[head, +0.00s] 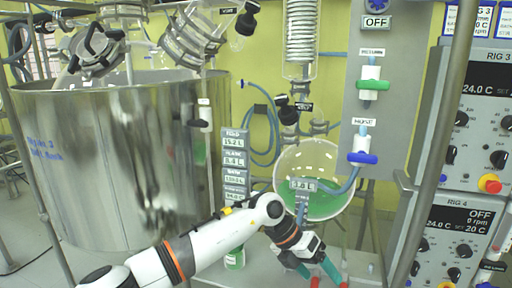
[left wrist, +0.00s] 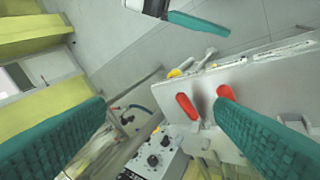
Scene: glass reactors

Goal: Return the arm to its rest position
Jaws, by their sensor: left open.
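My left arm (head: 215,232) reaches in from the lower left of the head view. Its gripper (head: 318,272) is open at the lower middle, in front of the bench and below the round glass vessel with green liquid (head: 318,206). In the left wrist view its two teal fingers (left wrist: 160,135) stand wide apart with nothing held between them. Two red handles (left wrist: 187,106) show beyond the fingers, apart from them as far as I can see. A teal finger with a black mount, seemingly my right gripper (left wrist: 190,20), shows at the top of the left wrist view; its opening cannot be made out.
A large steel tank (head: 120,165) fills the left. A grey panel (head: 372,75) carries a green-handled valve (head: 372,85) and a blue-handled one (head: 362,158). Control boxes (head: 470,130) and a metal post (head: 440,140) stand at right. A green-bottomed bottle (head: 235,260) is beside my arm.

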